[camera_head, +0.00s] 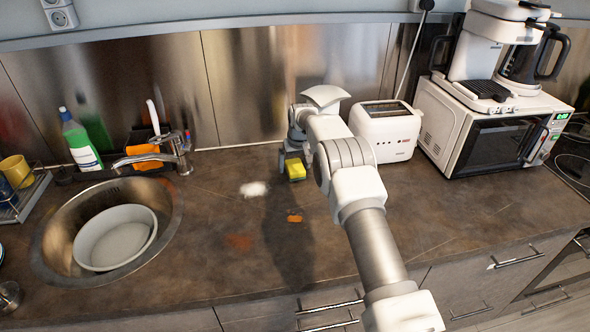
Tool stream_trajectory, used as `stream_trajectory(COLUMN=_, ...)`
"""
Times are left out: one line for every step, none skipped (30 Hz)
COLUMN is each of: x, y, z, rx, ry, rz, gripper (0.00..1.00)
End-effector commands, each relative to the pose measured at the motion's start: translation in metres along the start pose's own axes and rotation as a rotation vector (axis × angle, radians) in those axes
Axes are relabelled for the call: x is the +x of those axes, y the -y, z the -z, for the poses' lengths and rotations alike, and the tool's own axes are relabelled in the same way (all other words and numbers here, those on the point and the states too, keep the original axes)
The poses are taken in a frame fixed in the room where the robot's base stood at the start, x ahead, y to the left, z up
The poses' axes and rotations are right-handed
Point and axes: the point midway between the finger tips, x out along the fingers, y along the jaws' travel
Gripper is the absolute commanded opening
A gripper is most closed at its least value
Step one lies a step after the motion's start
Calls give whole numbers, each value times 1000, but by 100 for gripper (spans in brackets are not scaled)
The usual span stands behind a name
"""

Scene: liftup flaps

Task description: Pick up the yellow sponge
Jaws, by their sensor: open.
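The yellow sponge (295,170) lies on the brown countertop, left of the toaster and near the back wall. A dark strip shows along its top edge. My gripper (291,160) points down right at the sponge, with its jaws open. One finger shows at the sponge's left side; the other is partly hidden by my own arm. I cannot tell whether the fingers touch the sponge.
A white toaster (388,133) stands close to the right of my arm, with a microwave (485,135) and coffee machine (488,55) beyond. A sink (62,235) holding a white bowl (115,238) is at left. The front counter has free room.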

Motion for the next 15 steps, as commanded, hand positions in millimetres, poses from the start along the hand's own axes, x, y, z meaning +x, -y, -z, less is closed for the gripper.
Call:
stream_trajectory(x=0, y=0, z=0, rx=0, ry=0, rz=0, gripper=100)
stream_trajectory(x=0, y=0, z=0, rx=0, ry=0, rz=0, gripper=100)
stream_trajectory(x=0, y=0, z=0, rx=0, ry=0, rz=0, gripper=100)
stream_trajectory(x=0, y=0, z=0, rx=0, ry=0, rz=0, gripper=98)
stream_trajectory(x=0, y=0, z=0, rx=0, ry=0, rz=0, gripper=93)
stream_trajectory(x=0, y=0, z=0, rx=0, ry=1, rz=0, gripper=86)
stream_trajectory(x=0, y=0, z=0, rx=0, ry=1, rz=0, gripper=80)
stream_trajectory(x=0, y=0, z=0, rx=0, ry=1, rz=0, gripper=75)
stream_trajectory(x=0, y=0, z=0, rx=0, ry=1, rz=0, gripper=68)
stream_trajectory(x=0, y=0, z=0, rx=0, ry=1, rz=0, gripper=62)
stream_trajectory(x=0, y=0, z=0, rx=0, ry=1, rz=0, gripper=57)
stream_trajectory(x=0, y=0, z=0, rx=0, ry=1, rz=0, gripper=50)
stream_trajectory(x=0, y=0, z=0, rx=0, ry=1, rz=0, gripper=44)
stream_trajectory(x=0, y=0, z=0, rx=0, ry=1, rz=0, gripper=39)
stream_trajectory(x=0, y=0, z=0, rx=0, ry=1, rz=0, gripper=32)
